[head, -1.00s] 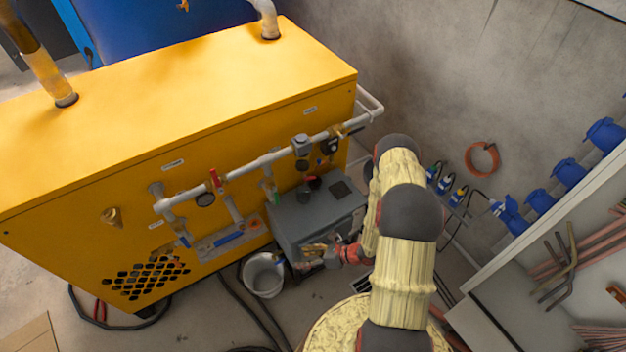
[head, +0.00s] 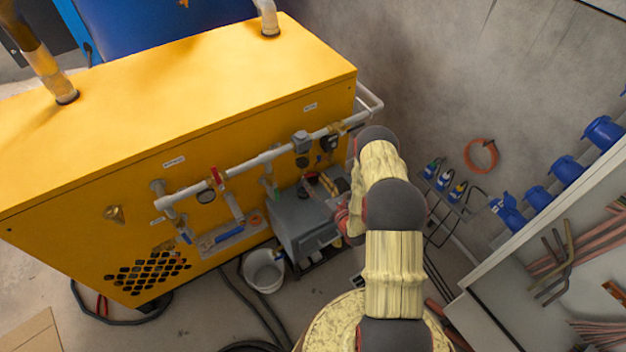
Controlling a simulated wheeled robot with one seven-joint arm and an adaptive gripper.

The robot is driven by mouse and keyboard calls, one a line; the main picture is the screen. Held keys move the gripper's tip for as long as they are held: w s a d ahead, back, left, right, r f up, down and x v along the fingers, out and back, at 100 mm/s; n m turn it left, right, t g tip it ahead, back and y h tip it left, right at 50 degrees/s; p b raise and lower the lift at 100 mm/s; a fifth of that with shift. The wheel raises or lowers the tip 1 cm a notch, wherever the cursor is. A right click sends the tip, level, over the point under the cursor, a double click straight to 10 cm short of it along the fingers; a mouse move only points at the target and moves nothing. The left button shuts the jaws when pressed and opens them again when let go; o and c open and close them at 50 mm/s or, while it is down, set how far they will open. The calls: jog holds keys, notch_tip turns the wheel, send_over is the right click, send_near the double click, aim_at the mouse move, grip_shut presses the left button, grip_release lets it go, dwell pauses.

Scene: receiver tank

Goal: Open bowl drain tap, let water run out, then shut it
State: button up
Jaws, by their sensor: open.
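My gripper (head: 320,187) is raised in front of the yellow machine's right end, over the grey box, with its fingers apart and empty. A small filter unit with a grey head (head: 300,141) sits on the pale pipe just behind and above the fingers. A dark round part shows under that head, but I cannot tell if it is the bowl. A second dark unit (head: 328,143) sits to its right on the pipe. The bowl drain tap cannot be made out; it is too small or hidden. I see no running water.
The grey box (head: 298,222) stands on the floor against the yellow machine (head: 190,120). A white bucket (head: 263,270) stands to its left, beside dark hoses. A red-handled valve (head: 217,176) is on the pipe. A shelf unit (head: 540,225) limits room at right.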

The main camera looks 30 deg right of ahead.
jog(key=shift+w, duration=0.95)
jog(key=shift+c, duration=1.3)
jog(key=c, duration=0.9)
